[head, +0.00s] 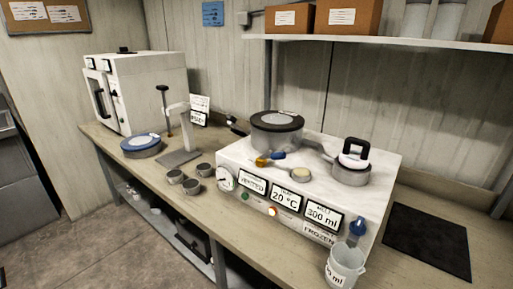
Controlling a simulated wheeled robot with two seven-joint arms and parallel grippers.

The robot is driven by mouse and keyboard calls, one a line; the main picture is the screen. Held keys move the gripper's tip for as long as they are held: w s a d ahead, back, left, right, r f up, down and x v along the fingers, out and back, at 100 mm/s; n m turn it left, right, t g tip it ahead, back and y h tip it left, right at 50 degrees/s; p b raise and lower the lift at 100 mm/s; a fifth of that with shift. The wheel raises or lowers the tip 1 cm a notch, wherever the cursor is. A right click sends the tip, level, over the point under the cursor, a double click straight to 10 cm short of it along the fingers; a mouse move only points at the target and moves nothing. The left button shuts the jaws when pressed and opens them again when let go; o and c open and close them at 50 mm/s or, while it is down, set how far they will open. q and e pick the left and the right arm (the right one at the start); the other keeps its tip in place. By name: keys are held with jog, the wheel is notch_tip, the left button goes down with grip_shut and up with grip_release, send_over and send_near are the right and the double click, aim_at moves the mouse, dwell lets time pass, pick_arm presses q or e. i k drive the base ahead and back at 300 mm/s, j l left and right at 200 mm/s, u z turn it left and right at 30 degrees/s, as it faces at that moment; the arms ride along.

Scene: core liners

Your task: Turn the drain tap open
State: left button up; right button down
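A blue-handled fitting (357,228), which looks like the drain tap, sits at the front right of the white machine (225,160). A translucent beaker (345,265) with a printed label stands just below and in front of it. Its small size hides whether the tap is turned open or shut. Neither of my grippers shows in the head view.
On the machine are a lidded pot (277,130) and a black-handled weight (352,160). Small cups (190,186), a blue-lidded dish (142,145) and a press stand (178,157) are to its left. A black mat (428,241) lies right. A shelf (400,43) overhangs.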

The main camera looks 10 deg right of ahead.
aim_at(357, 227)
jog(key=l+z, duration=0.7)
jog(key=i+l, duration=0.05)
jog(key=l, duration=0.05)
